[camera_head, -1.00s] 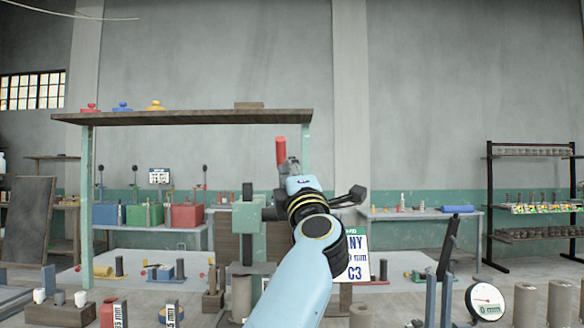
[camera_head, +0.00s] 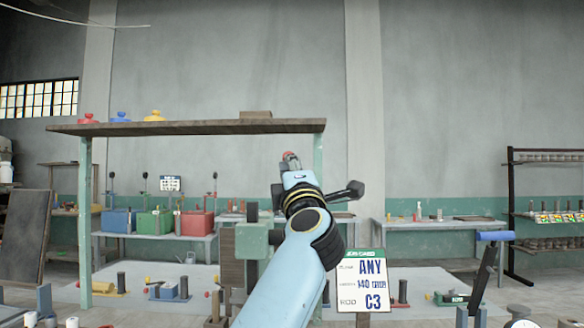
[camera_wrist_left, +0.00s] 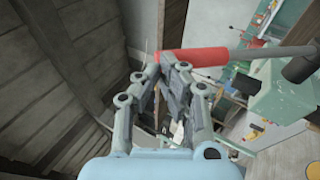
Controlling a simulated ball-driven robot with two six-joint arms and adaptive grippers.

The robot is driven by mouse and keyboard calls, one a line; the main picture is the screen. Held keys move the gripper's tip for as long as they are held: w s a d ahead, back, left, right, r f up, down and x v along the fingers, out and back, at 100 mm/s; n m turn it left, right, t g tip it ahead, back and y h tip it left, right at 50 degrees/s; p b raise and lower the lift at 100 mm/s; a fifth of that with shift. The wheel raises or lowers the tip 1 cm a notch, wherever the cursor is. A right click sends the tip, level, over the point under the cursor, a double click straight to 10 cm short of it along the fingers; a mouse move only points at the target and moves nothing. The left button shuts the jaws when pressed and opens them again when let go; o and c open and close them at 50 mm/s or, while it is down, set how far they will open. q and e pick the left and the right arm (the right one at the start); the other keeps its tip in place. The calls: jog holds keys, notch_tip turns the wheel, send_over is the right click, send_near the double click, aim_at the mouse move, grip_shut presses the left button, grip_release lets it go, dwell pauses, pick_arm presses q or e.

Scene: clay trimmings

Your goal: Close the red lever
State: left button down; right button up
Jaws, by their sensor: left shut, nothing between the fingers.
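The red lever's grip (camera_wrist_left: 195,57) lies across the left wrist view, right at my fingertips, on a grey rod leading right to a dark pivot. In the head view only a small red part of the lever (camera_head: 290,155) shows above my left gripper (camera_head: 291,163); the rest is hidden behind the gripper and arm. My left gripper (camera_wrist_left: 162,65) is shut and empty, with its fingertips against or very close to the red grip. Contact is hard to tell. A green machine block (camera_head: 252,242) stands just left of my arm. My right gripper is out of view.
A card sign (camera_head: 362,280) stands right of my arm. A blue-handled lever (camera_head: 495,236) is farther right. Blue, green and red boxes (camera_head: 195,223) sit on a back table.

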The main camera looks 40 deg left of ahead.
pick_arm(q)
jog(key=w+a+r+p, duration=0.1)
jog(key=w+r+p, duration=0.2)
jog(key=w+a+r+p, duration=0.1)
jog(key=shift+w+a+r+p, duration=0.15)
jog(key=shift+a+r+p, duration=0.15)
jog(key=shift+r+p, duration=0.1)
jog(key=shift+w+a+r, duration=0.1)
jog(key=shift+w+a, duration=0.05)
jog(key=shift+r, duration=0.15)
